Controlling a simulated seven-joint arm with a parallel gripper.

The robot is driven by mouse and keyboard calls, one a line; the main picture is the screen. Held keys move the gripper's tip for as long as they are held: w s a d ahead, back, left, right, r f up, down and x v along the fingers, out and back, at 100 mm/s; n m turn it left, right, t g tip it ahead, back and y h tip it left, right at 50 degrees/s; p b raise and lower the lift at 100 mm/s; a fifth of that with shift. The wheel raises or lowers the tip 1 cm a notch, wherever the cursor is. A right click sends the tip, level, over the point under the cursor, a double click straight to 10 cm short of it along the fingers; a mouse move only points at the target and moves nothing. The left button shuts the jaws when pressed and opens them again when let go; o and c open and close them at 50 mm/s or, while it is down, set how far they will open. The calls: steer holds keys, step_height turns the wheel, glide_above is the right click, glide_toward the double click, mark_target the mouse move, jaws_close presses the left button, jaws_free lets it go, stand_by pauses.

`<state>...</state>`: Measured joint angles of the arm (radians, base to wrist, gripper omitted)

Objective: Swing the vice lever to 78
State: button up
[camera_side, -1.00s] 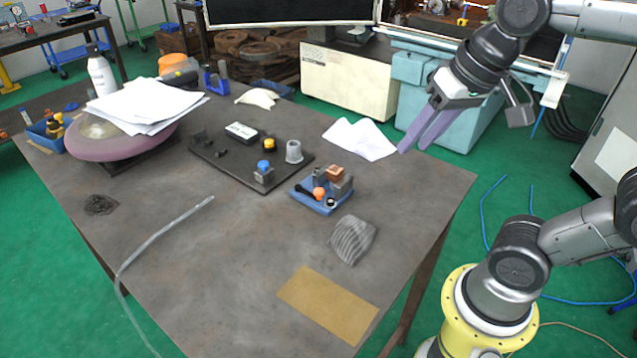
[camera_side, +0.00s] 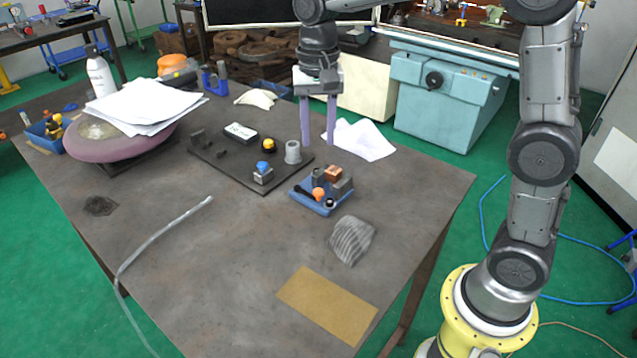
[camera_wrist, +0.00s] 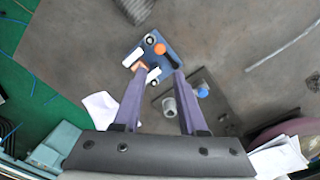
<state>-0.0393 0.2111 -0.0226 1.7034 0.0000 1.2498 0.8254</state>
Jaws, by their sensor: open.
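A small blue-based fixture (camera_side: 325,208), which looks like the vice, sits on the table right of centre. It carries an orange ball (camera_side: 319,193), a dark bar, a copper-coloured block (camera_side: 334,173) and grey blocks. In the wrist view the blue base (camera_wrist: 133,57) lies just beyond my fingertips, with the orange ball (camera_wrist: 159,49) and a black bar (camera_wrist: 169,61) on it. I cannot tell which part is the lever, and no scale is readable. My gripper (camera_side: 318,143) is open and empty, pointing down, above and behind the fixture. It also shows in the wrist view (camera_wrist: 160,72).
A dark plate (camera_side: 225,172) left of the fixture carries a grey cup (camera_side: 293,152), a blue-topped block (camera_side: 263,173) and a yellow knob (camera_side: 269,145). White paper (camera_side: 365,141) lies behind. A ribbed grey piece (camera_side: 351,241) and a tan sheet (camera_side: 328,305) lie in front.

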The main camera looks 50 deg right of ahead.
mark_target(318, 190)
step_height(318, 190, down, 13)
steer(key=shift+r, duration=0.2)
stand_by(0.3)
jaws_close()
steer(key=shift+r, duration=0.1)
stand_by(1.2)
